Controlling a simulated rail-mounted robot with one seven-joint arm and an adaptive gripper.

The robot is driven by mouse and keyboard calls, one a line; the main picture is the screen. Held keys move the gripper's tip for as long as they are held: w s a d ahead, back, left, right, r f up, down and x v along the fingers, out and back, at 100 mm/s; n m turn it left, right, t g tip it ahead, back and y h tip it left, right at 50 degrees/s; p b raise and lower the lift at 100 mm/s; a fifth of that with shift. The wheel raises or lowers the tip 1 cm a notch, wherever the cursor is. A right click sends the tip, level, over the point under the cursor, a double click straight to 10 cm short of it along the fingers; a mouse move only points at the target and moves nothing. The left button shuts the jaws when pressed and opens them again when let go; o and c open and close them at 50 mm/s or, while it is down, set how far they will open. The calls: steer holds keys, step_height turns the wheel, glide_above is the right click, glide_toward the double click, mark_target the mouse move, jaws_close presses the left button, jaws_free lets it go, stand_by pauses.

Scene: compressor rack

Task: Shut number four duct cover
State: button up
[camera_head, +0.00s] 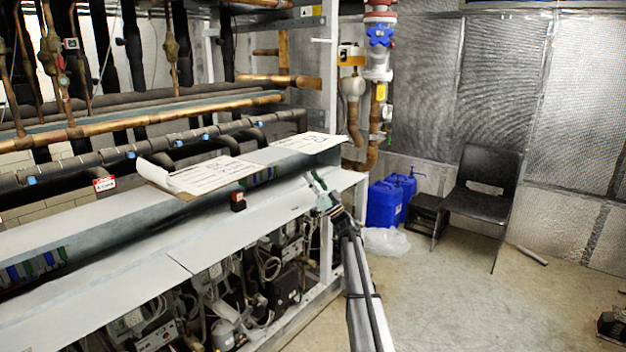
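A long grey cable duct (120,220) runs along the front of the rack. Flat light-grey duct cover panels (110,290) lie folded outward along its front edge, with a seam near the middle. The right-hand panel (280,215) extends to the rack's right end. No number four can be read on any panel, so I cannot tell which cover it is. My gripper (316,184) is at the right-hand panel, near its right end, reaching up from the lower right. Its fingers are small and overlap the panel; whether they touch it is unclear.
Paper sheets (208,176) lie across the duct top. A small dark box with a red top (238,201) sits on the duct. Coloured wires (35,265) show inside.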

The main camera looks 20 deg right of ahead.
steer(key=o, duration=1)
steer(key=v, duration=1.2)
